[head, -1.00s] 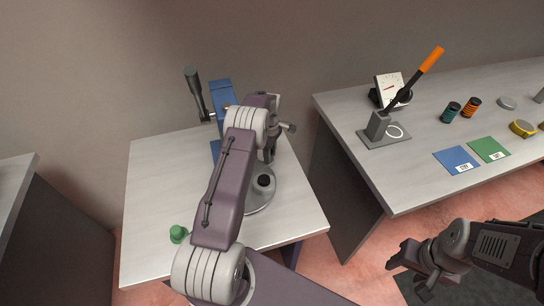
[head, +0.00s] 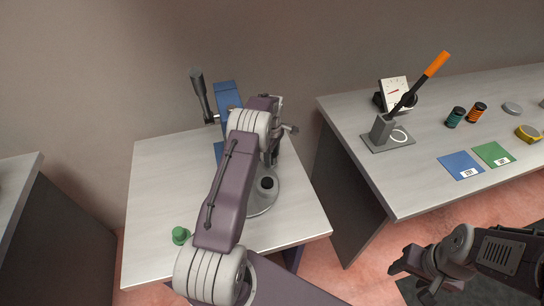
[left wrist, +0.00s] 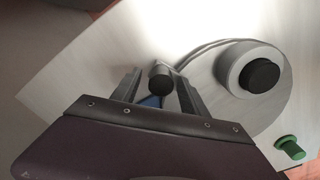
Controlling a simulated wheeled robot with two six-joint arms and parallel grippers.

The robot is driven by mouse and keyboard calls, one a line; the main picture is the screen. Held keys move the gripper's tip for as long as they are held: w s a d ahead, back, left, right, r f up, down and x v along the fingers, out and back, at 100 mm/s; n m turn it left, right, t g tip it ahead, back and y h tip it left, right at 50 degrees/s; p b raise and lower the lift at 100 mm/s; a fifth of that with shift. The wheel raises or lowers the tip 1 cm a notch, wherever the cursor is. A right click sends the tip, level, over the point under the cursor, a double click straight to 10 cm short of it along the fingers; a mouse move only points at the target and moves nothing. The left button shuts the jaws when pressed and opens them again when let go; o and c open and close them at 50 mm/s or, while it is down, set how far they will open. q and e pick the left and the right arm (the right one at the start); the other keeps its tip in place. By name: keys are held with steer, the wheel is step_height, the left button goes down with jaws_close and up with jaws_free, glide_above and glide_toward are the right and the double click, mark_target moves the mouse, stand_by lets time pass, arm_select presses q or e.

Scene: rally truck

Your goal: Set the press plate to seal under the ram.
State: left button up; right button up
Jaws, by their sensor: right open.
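The blue press (head: 229,98) stands at the back of the left table, with a dark lever (head: 200,92) on its left. A round grey piece with a black knob (head: 267,183) lies in front of it, partly behind my left arm; its knob also shows in the left wrist view (left wrist: 262,75). I cannot tell which part is the press plate. My left gripper (head: 285,116) is by the press. In the left wrist view its fingers (left wrist: 158,88) stand apart, with a dark cylinder (left wrist: 160,76) between them and visible gaps. My right gripper (head: 410,281) is open and empty over the floor.
A green knob (head: 180,235) sits at the left table's front left. The right table (head: 350,110) holds an orange-handled lever (head: 436,64), a dial (head: 395,92), spools, and blue (head: 460,165) and green (head: 494,154) cards. A gap separates the tables.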

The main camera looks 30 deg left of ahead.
arm_select(q)
step_height(320, 180, up, 9)
steer(key=shift+r, duration=0.1)
stand_by(0.5)
